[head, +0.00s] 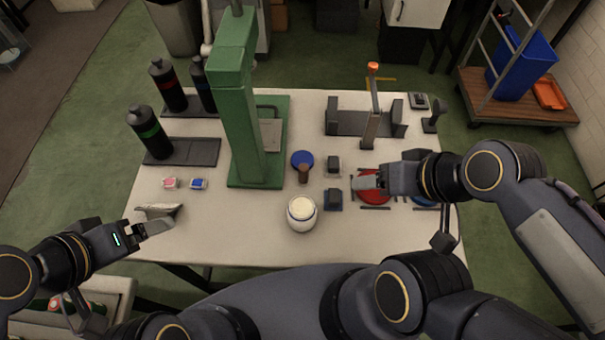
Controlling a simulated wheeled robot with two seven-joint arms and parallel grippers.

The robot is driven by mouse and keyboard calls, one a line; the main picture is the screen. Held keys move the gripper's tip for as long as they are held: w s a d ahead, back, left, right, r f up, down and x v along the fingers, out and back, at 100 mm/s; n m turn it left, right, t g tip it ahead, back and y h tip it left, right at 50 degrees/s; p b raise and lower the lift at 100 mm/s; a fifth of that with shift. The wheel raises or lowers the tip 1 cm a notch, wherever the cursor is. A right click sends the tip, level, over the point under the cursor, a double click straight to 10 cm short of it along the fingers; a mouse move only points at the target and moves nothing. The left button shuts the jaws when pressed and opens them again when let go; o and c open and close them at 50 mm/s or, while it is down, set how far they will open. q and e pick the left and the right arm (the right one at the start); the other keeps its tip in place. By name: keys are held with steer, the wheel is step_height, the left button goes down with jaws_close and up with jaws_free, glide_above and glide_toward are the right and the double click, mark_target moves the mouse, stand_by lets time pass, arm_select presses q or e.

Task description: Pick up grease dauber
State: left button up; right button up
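I cannot tell for sure which item is the grease dauber. A small brown piece (304,174) stands near the middle of the table, just in front of a blue disc, and may be it. An open white jar (301,213) with pale contents stands in front of it. My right gripper (358,183) is over the red disc (376,196), to the right of the brown piece and apart from it. My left gripper (170,223) is at the table's front left, close to a crumpled grey-white cloth (157,209); contact is unclear. Neither gripper's finger gap can be made out.
A tall green press (236,110) stands left of centre. Dark bottles (148,133) stand on black trays at the left. A grey fixture (363,122) with an orange-tipped lever stands behind. The front middle is mostly clear.

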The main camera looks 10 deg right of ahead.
steer(key=shift+w, duration=0.1)
steer(key=shift+c, duration=1.1)
steer(key=shift+w+a+m, duration=0.25)
steer(key=shift+w+m, duration=0.05)
steer(key=shift+c, duration=0.2)
steer(key=m+g+h, duration=0.3)
steer(key=m+g, duration=0.3)
steer(key=m, duration=0.4)
glide_above(304, 167)
steer(key=f, duration=0.9)
steer(key=s+f+b, duration=0.1)
steer(key=f, duration=0.4)
steer(key=shift+d+f, duration=0.1)
steer(key=shift+d, duration=0.1)
steer(key=shift+w+a+f+h, duration=0.1)
steer(key=shift+w+f+h, duration=0.1)
steer(key=shift+w+h, duration=0.1)
steer(key=shift+w+f, duration=0.15)
steer(key=shift+f, duration=0.35)
step_height(304, 167, down, 7)
steer(key=shift+a+f, duration=0.1)
steer(key=shift+a, duration=0.05)
